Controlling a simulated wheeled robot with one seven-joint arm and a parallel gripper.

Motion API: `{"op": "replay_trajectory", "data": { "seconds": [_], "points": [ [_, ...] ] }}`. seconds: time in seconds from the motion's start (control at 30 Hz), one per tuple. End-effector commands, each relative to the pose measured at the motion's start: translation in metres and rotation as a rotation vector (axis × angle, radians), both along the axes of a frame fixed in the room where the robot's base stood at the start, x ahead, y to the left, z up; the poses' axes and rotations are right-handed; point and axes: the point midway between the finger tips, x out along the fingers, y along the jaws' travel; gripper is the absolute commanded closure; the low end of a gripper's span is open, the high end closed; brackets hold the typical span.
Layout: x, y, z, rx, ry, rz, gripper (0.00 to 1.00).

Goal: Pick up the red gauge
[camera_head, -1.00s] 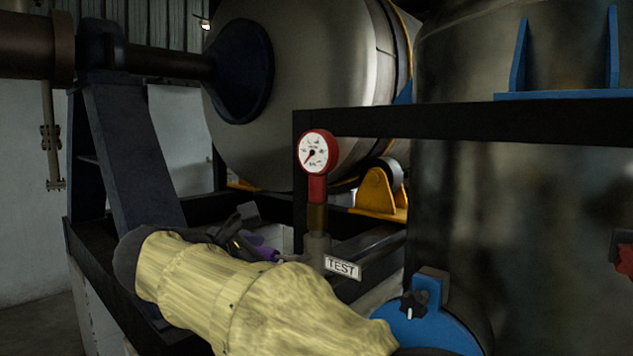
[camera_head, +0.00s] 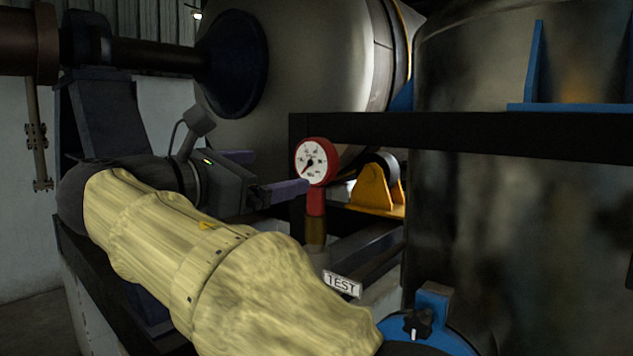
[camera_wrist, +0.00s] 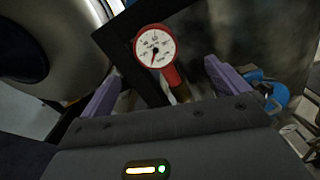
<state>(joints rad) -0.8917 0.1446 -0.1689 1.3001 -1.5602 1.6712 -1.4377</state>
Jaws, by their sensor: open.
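The red gauge (camera_head: 316,163) has a round white dial and a red stem. It stands upright on a brass fitting (camera_head: 315,231) in front of the black frame. In the wrist view the gauge (camera_wrist: 155,47) shows tilted, between and beyond the two purple fingers. My gripper (camera_head: 272,174) is left of the gauge in the head view, close to it, with its fingers pointing right. In the wrist view my gripper (camera_wrist: 158,82) is open, with nothing between its fingertips. I cannot tell from the head view whether the near finger touches the gauge.
A black frame beam (camera_head: 460,133) runs behind the gauge and to the right. A TEST label (camera_head: 341,284) is below it. A blue fitting with a black knob (camera_head: 417,322) is at the lower right. Large metal tanks (camera_head: 320,60) stand behind.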

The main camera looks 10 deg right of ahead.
Motion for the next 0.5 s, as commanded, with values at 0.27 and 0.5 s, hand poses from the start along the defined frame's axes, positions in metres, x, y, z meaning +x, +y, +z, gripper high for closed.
{"op": "replay_trajectory", "data": {
  "seconds": [0.27, 0.5],
  "points": [
    [0.029, -0.040, 0.003, -0.001, 0.003, -0.002, 0.01],
    [0.050, -0.067, 0.002, 0.000, 0.001, 0.000, 0.01]
  ]
}}
